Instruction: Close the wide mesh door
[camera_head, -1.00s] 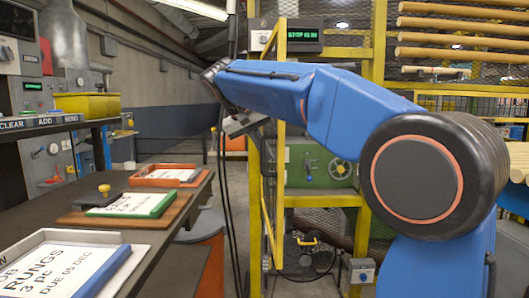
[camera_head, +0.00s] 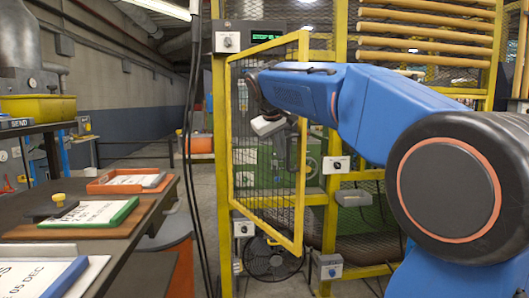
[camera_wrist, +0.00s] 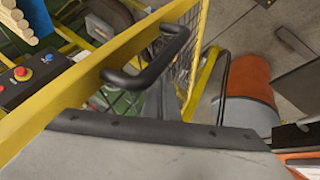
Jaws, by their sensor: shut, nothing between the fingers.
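The wide mesh door (camera_head: 301,200) has a yellow frame and dark wire mesh. It stands partly open in the head view, swung out toward me from its left post. Its black bar handle (camera_wrist: 150,65) shows close up in the wrist view, on the yellow frame (camera_wrist: 90,72). My gripper (camera_head: 270,126) is at the door's upper half in the head view, near its free edge. It is shut and empty, close to the handle. Its fingertips are not clearly visible, and I cannot tell whether it touches the door.
A workbench with an orange tray (camera_head: 130,182) and a green-edged board (camera_head: 85,216) stands left. A control box with a green display (camera_head: 267,37) is above the door. Wooden rods (camera_head: 425,42) are racked upper right. A fan (camera_head: 272,260) stands low behind the door.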

